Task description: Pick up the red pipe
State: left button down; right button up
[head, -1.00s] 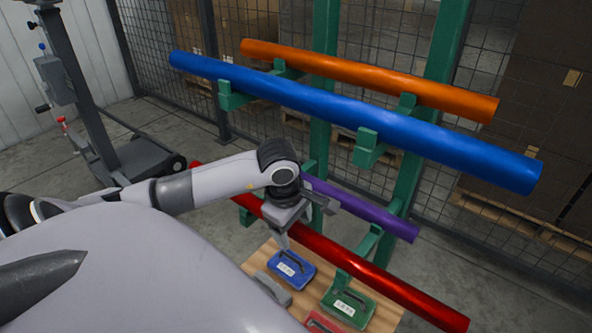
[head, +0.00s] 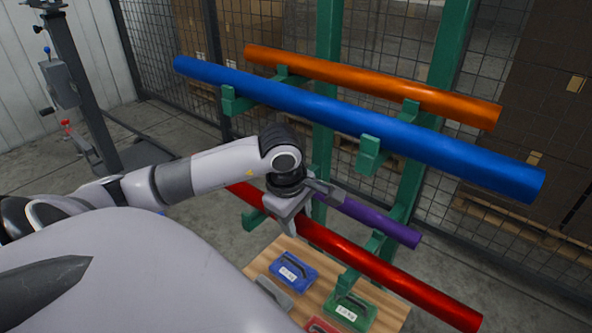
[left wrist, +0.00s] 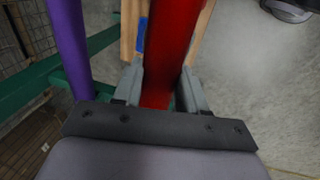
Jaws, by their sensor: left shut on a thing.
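The red pipe (head: 360,257) runs slantwise in the head view, low on the green rack and above a wooden table. My left gripper (head: 297,226) is at the pipe, left of its visible middle. In the left wrist view the gripper's fingers (left wrist: 164,92) stand on both sides of the red pipe (left wrist: 172,40), shut on it. The pipe's left part is partly hidden behind my left arm. Whether it still touches the green rack arms (head: 366,250) I cannot tell. My right gripper is not in view.
A blue pipe (head: 330,114) and an orange pipe (head: 370,82) lie higher on the rack. A purple pipe (head: 372,217) lies behind the red one. The wooden table (head: 262,262) below holds several cases, including blue (head: 294,271) and green (head: 349,311). Mesh fencing stands behind.

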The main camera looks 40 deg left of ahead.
pick_arm(q)
jog(key=s+d, duration=1.1)
jog(key=d, duration=0.3)
jog(key=w+p+v, duration=0.2)
jog(key=p+v, duration=1.1)
jog(key=shift+w+r, duration=0.3)
jog(key=shift+w, duration=0.1)
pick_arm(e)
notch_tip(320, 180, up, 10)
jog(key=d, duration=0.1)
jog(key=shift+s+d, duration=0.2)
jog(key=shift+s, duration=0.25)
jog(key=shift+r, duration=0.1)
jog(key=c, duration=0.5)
pick_arm(q)
jog(key=shift+d, duration=0.1)
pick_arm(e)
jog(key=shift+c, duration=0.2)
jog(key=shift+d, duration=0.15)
